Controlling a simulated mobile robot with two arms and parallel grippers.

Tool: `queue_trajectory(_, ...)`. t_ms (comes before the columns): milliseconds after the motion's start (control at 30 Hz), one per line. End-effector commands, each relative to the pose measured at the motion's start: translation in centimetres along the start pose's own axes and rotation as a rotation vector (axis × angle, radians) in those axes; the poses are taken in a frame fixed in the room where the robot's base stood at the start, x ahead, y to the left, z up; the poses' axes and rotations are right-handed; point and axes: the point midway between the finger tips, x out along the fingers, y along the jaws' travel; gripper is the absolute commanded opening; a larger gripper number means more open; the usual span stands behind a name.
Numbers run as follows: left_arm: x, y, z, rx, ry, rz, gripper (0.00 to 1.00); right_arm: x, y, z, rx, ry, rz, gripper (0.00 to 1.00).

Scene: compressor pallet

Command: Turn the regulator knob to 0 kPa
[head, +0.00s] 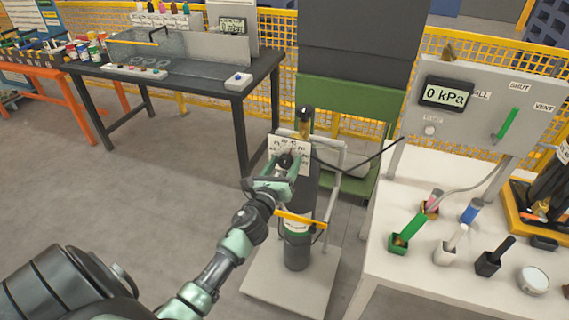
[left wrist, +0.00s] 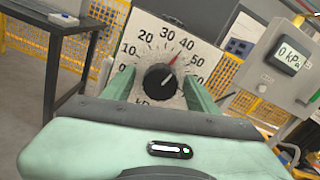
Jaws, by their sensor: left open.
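The regulator knob (left wrist: 159,80) is black and round, on a white dial plate (left wrist: 150,35) numbered from 0 upward in tens. Its red pointer aims up and right, close to the 40 mark. In the head view the knob (head: 285,160) sits in front of the plate at the upper part of a dark gas cylinder (head: 298,256). My left gripper (head: 283,168) is open, its fingers on either side of the knob; I cannot tell whether they touch it. In the left wrist view the fingers (left wrist: 158,88) flank it. My right gripper is not in view.
A grey panel with a display (head: 446,95) reading 0 kPa and a green lever (head: 508,123) stands right. A white table (head: 385,263) there holds small holders and tools. A dark workbench (head: 190,80) stands back left. The cylinder stands on a trolley (head: 262,283) with a frame and hose.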

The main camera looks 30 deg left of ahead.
Motion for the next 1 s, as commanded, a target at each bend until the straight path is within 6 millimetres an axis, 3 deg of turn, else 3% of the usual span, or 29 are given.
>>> queue_trajectory(133, -0.02, -0.01, -0.03, -0.001, 0.0, 0.0, 0.59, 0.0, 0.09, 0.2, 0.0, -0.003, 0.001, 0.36)
queue_trajectory(367, -0.04, -0.01, -0.03, -0.001, 0.0, 0.0, 0.0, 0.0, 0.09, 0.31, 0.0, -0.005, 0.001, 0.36)
queue_trajectory(667, -0.06, -0.01, -0.06, -0.033, 0.001, 0.0, 0.0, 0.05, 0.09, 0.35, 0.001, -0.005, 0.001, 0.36)
queue_trajectory(1000, -0.06, -0.03, -0.1, -0.246, 0.001, 0.0, 0.0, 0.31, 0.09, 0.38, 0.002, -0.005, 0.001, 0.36)
